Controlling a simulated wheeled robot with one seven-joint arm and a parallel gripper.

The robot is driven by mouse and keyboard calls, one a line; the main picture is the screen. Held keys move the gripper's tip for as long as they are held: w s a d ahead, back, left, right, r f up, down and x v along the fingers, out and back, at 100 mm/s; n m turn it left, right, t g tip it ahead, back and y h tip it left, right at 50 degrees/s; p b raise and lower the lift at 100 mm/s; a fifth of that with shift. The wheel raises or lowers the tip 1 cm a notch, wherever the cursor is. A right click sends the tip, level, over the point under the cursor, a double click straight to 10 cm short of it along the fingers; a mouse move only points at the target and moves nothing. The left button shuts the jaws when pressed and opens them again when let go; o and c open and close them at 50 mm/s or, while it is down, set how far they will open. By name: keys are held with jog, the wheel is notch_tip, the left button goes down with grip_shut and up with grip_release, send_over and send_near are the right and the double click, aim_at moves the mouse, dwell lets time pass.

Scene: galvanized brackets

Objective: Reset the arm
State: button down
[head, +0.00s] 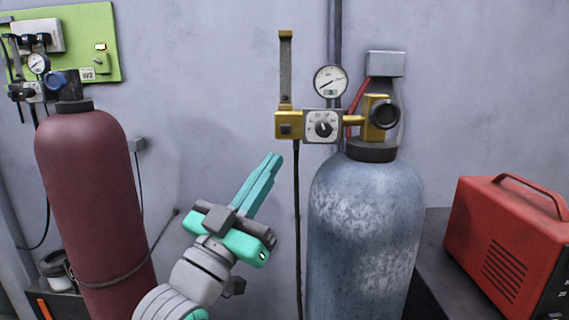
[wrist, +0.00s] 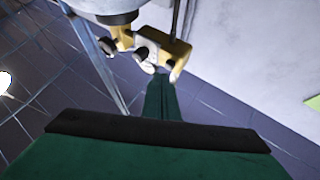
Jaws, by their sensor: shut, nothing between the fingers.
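My gripper (head: 272,162) is teal, with its two fingers lying together and nothing between them. In the head view it is raised in front of the wall, left of the blue-grey gas cylinder (head: 365,235), its fingers pointing up and to the right. It also shows in the wrist view (wrist: 162,82), with the fingertips in front of the brass regulator (wrist: 150,45) in that picture. In the head view the fingertips are apart in the picture from the brass regulator (head: 290,125), which sits on the blue-grey cylinder with a round gauge (head: 330,81) and a dial.
A dark red cylinder (head: 90,190) stands at the left, with a strap around it and a green panel (head: 110,30) behind. A red metal box with a handle (head: 510,240) stands at the right. A thin dark hose (head: 297,220) hangs from the regulator beside my gripper.

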notch_tip(320, 180, down, 30)
jog(key=s+a+n+t+y, duration=0.1)
jog(key=a+n+t+y, duration=0.1)
jog(key=n+y, duration=1)
jog(key=s+d+f+n+g+y, duration=0.1)
jog(key=s+f, duration=0.4)
jog(key=f, duration=0.3)
jog(key=s+d+f+g+y, duration=0.1)
jog(key=s+f+g+y, duration=0.1)
jog(key=s+f, duration=0.45)
jog(key=s+d+f+m+g, duration=0.1)
jog(key=s+f, duration=0.3)
jog(key=s, duration=0.4)
jog(key=s+d+f+m+g+h, duration=0.1)
jog(key=s+f+m, duration=0.1)
jog(key=s+f, duration=0.3)
jog(key=s+f+m+g+h, duration=0.1)
jog(key=s+f, duration=0.3)
jog(key=s, duration=0.8)
jog(key=shift+d+f+m+g, duration=0.2)
jog(key=shift+d+m+g, duration=0.2)
jog(key=shift+m+g, duration=0.3)
jog(key=shift+w, duration=0.1)
jog(key=c, duration=2.4)
grip_release()
jog(key=shift+a, duration=0.1)
jog(key=shift+c, duration=0.2)
